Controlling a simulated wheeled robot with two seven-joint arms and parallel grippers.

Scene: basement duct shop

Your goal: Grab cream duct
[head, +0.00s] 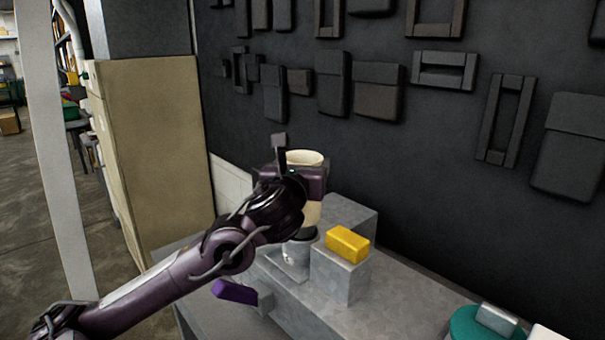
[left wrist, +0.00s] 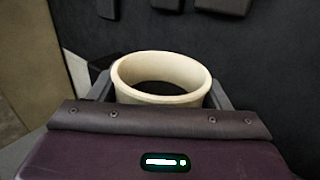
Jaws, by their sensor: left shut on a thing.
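The cream duct (head: 306,158) is an upright, hollow, round piece near the wall, partly hidden behind my left gripper in the head view. Its open rim (left wrist: 162,98) shows in the left wrist view, between the two fingers. My left gripper (head: 303,180) is shut on the cream duct, with a finger on each side of it. The duct's lower part shows below the gripper, above a grey metal piece on the bench. I cannot tell whether the duct touches what is under it. My right gripper is not in view.
A yellow block (head: 347,244) sits on a grey block (head: 338,276) just right of the duct. A teal round thing (head: 476,327) is at the bench's lower right. A purple piece (head: 235,291) shows below my left arm. Dark shapes hang on the wall; a tan cabinet (head: 160,150) stands left.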

